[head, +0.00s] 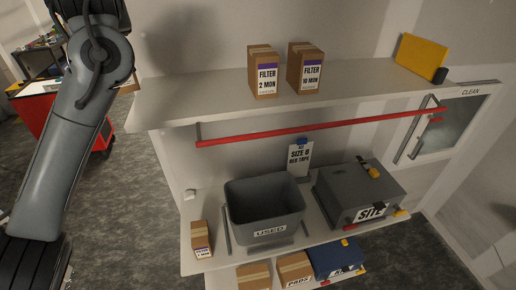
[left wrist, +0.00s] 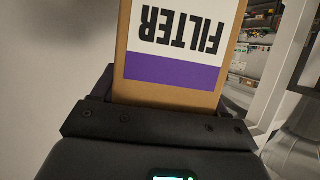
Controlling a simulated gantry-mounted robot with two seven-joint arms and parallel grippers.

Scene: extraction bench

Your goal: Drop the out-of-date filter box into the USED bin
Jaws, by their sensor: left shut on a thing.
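My left gripper (left wrist: 160,112) shows in the left wrist view, shut on a brown filter box (left wrist: 175,98). The box has a white label with upside-down FILTER lettering and a purple band; its month text is out of frame. The grey USED bin (head: 262,230) stands open on the lower shelf in the head view. Two more filter boxes stand on the upper shelf, marked 2 MON (head: 262,80) and 10 MON (head: 311,75). A smaller filter box (head: 201,240) stands left of the bin; its number is too small to tell. My right gripper is not in view.
A SIZE 0 RED TAPE card (head: 299,158) stands behind the bin. A grey SITE case (head: 358,190) sits right of it. A yellow item (head: 421,57) stands at the upper shelf's right end.

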